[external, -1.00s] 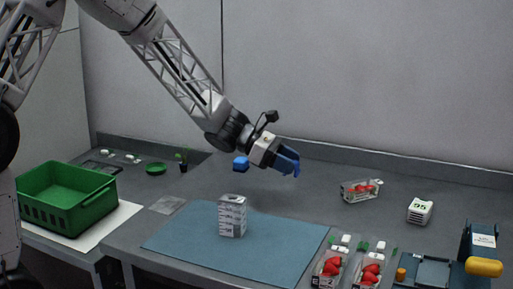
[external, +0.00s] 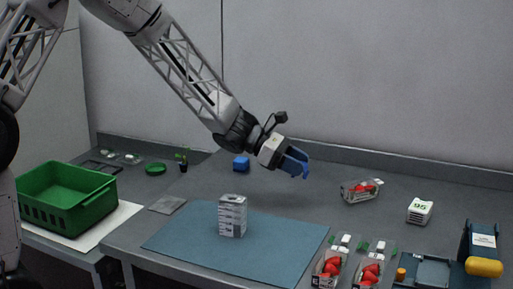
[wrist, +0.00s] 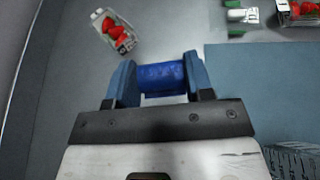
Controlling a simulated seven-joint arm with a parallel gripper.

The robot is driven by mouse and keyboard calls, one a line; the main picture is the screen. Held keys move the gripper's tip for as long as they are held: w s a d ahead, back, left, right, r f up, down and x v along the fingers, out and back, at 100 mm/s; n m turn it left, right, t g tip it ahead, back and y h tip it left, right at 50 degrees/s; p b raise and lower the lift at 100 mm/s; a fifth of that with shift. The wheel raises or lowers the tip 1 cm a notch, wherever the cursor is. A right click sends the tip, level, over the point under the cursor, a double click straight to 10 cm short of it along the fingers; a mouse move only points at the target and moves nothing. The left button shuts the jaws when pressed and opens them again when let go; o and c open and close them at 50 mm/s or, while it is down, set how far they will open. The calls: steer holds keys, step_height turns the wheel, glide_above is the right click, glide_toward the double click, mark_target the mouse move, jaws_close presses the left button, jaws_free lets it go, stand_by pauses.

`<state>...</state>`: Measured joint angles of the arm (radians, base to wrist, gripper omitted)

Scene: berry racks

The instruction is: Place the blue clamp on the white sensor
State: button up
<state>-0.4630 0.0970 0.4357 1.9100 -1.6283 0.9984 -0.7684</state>
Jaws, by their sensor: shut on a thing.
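In the external view the held piece cannot be told from the fingers. A small white box with a dark "95" (external: 419,211), which looks like the white sensor, stands on the grey table at the right, apart from the gripper and lower.
A blue block (external: 241,163) sits behind the blue mat (external: 180,240), which carries a white printed stack (external: 232,216). A clear strawberry pack (external: 361,191) lies left of the white box. Strawberry trays (external: 333,264) and a dark blue stand (external: 480,240) are in front. A green crate (external: 66,200) is at left.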

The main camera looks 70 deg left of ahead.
steer(key=w+d, duration=0.5)
steer(key=d, duration=0.4)
steer(key=w+d+m+h, duration=0.1)
steer(key=w+d, duration=0.4)
steer(key=d, duration=0.4)
steer(key=shift+w+d+f+g, duration=0.15)
steer(key=shift+w+f+g, duration=0.05)
steer(key=shift+w+g, duration=0.2)
steer(key=shift+w, duration=0.15)
glide_above(412, 202)
steer(key=shift+f, duration=0.75)
steer(key=shift+f, duration=1.8)
steer(key=shift+f, duration=0.1)
steer(key=o, duration=0.9)
